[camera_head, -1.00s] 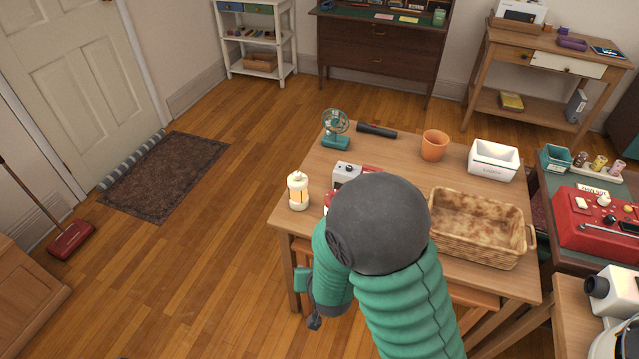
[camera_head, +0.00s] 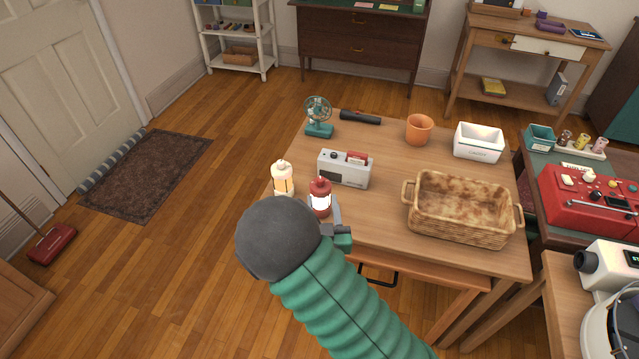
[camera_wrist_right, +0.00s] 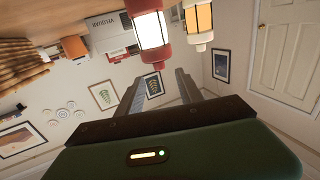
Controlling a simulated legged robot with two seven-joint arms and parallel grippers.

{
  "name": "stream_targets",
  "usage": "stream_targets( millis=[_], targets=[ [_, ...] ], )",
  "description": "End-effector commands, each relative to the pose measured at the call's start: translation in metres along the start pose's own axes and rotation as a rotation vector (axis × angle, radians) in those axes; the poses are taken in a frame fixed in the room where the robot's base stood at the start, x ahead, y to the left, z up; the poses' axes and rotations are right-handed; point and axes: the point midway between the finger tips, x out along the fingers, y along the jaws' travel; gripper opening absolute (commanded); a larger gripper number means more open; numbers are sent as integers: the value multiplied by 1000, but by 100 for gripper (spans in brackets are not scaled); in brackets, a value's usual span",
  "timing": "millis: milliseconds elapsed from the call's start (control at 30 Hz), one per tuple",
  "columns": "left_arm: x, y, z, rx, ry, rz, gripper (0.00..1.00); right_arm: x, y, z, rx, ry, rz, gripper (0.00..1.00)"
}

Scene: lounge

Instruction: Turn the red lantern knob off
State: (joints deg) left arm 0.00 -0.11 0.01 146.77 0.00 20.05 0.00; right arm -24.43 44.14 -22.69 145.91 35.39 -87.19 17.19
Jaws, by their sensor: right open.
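The red lantern (camera_head: 320,198) stands upright on the front left part of the wooden table, and its window glows bright white. It also shows large and upside down at the top of the wrist view (camera_wrist_right: 149,30). A cream lantern (camera_head: 282,180), also lit, stands just left of it. My right gripper (camera_head: 335,209) is at the table's front edge, close to the red lantern. In the wrist view its two fingers (camera_wrist_right: 158,86) are apart and empty, pointing towards the lantern. I cannot make out the knob. My left gripper is not in view.
A grey-white radio-like box (camera_head: 344,171) stands just behind the red lantern. A wicker basket (camera_head: 462,222) is to the right. A green fan (camera_head: 318,118), an orange pot (camera_head: 419,130) and a white bin (camera_head: 478,142) stand farther back. The table's middle is clear.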

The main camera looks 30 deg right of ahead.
Motion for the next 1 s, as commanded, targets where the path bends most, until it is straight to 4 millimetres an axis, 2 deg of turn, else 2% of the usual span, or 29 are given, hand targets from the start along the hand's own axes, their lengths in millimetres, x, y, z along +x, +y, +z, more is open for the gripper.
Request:
stream_targets(
  millis=[33, 67, 100, 300, 500, 633, 867, 1000],
  targets=[
    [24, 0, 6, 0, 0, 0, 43, 5, 1, 11, 7, 5, 1, 43],
    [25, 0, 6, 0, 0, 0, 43, 10, 2, 7, 5, 5, 2, 43],
    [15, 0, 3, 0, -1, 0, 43, 22, 1, 0, 2, 3, 2, 43],
    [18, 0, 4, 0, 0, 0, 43, 75, 2, 0, -2, 1, 1, 43],
    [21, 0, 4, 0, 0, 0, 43, 109, 1, 0, -2, -1, 0, 43],
    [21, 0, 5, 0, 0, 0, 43, 118, 1, 0, -2, -2, 0, 43],
    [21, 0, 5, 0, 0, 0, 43, 118, 1, 0, -1, -2, 0, 43],
    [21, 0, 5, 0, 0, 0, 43, 118, 1, 0, -1, -2, 0, 25]
  ],
)
